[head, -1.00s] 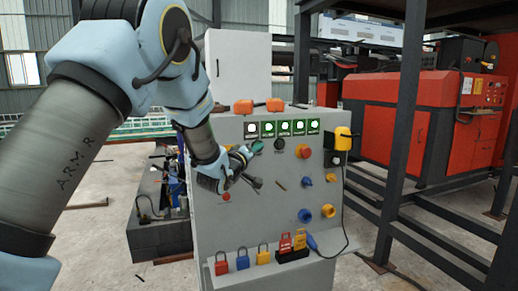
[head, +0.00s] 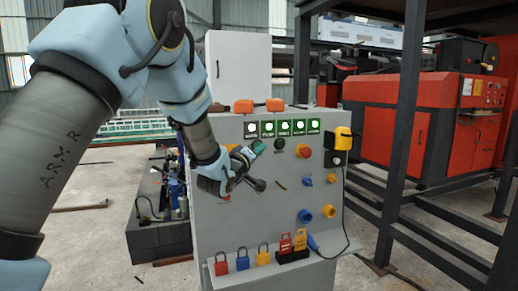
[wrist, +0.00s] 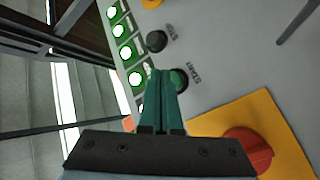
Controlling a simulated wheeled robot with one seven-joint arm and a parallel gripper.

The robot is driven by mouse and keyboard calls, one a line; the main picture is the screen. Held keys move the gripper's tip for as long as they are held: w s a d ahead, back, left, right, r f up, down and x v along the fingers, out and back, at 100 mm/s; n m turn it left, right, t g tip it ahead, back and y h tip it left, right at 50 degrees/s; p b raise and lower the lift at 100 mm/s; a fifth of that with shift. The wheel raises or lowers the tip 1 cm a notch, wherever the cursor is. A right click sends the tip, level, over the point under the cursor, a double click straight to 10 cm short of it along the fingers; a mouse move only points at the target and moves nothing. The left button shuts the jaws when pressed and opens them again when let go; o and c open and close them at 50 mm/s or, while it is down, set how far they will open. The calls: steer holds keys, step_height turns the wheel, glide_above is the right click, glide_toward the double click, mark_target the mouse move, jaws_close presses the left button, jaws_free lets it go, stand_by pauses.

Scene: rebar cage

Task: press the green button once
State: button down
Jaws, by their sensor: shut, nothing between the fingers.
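The green button (wrist: 180,79), labelled START, is a round dark green cap on the grey panel in the wrist view. My gripper (wrist: 161,72) has teal fingers that are shut together and empty. Their tips lie just left of the button in the wrist view and overlap its edge. I cannot tell whether they touch it. In the head view my gripper (head: 257,147) is at the upper left of the panel, and it and the button are hard to tell apart there.
A black STOP button (wrist: 157,40) is close by. A red knob on a yellow plate (wrist: 285,125) lies on the other side. Lit green indicators (head: 284,128) line the panel top.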

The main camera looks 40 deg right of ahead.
steer(key=shift+s, duration=0.1)
steer(key=shift+s+a+b, duration=0.3)
steer(key=shift+s+b, duration=0.05)
steer(key=shift+s, duration=0.4)
steer(key=shift+s+a+b, duration=0.3)
steer(key=shift+s+b, duration=0.1)
steer(key=shift+s, duration=0.35)
steer(key=shift+s+a+b, duration=0.3)
steer(key=shift+s+b, duration=0.05)
steer(key=shift+s, duration=0.4)
